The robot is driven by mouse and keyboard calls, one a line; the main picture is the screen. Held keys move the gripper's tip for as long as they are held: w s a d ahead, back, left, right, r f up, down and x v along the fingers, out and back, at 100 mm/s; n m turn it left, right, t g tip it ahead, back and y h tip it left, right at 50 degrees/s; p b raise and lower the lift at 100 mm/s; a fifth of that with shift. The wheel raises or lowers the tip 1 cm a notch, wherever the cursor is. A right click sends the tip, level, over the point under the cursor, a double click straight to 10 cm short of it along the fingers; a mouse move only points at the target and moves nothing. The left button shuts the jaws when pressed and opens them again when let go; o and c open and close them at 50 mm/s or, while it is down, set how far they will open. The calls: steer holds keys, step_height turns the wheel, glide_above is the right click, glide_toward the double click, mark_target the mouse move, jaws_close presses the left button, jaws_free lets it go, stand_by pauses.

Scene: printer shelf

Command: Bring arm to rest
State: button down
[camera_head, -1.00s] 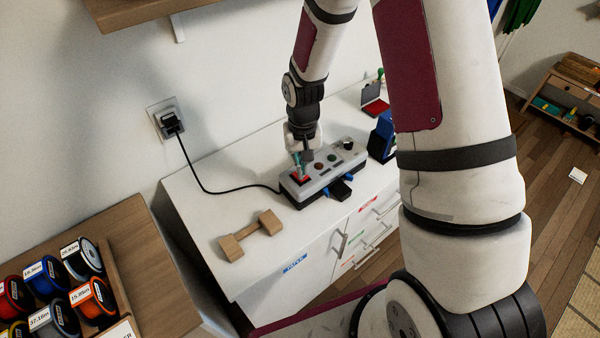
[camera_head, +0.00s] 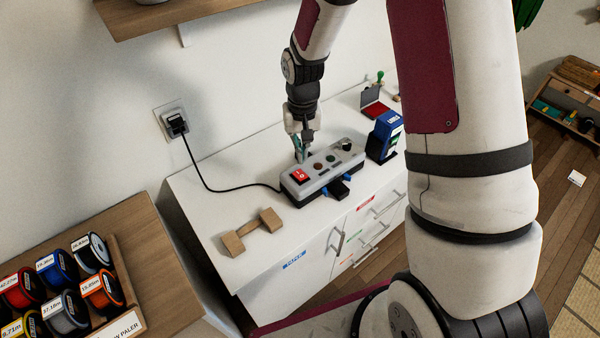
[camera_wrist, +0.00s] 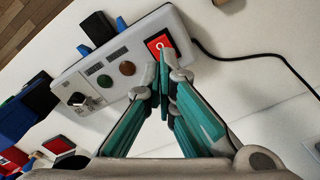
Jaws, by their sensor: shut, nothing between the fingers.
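My gripper (camera_head: 302,158) is shut and empty. In the head view it points down over the white cabinet top, just behind the grey control box (camera_head: 322,171). In the wrist view my gripper's teal fingertips (camera_wrist: 165,62) meet beside the red switch (camera_wrist: 159,43) on the box. The red switch also shows uncovered in the head view (camera_head: 299,176). Whether the fingertips touch the box is hard to tell. My arm reaches across the right half of the head view.
A black cable (camera_head: 215,187) runs from the wall socket (camera_head: 174,121) to the box. A wooden dumbbell-shaped piece (camera_head: 252,232) lies at the front left of the cabinet (camera_head: 205,208). A blue holder (camera_head: 384,137) and a red stamp pad (camera_head: 374,101) stand to the right. Filament spools (camera_head: 62,268) sit lower left.

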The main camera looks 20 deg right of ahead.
stand_by(0.4)
steer(key=s+r+t, duration=0.1)
steer(key=s+r, duration=0.2)
steer(key=r, duration=0.4)
steer(key=s+r+n+t, duration=0.1)
steer(key=s+r, duration=0.1)
steer(key=r, duration=0.5)
steer(key=s+r+t, duration=0.1)
steer(key=s+r, duration=0.2)
steer(key=r, duration=0.3)
steer(key=s+r+t, duration=0.1)
steer(key=s+r, duration=0.3)
steer(key=s, duration=0.3)
steer(key=s+r+n+t, duration=0.1)
steer(key=s+r, duration=0.4)
steer(key=s, duration=0.3)
steer(key=shift+s+r+t, duration=0.2)
steer(key=shift+s+t, duration=0.05)
steer(key=shift+t, duration=0.05)
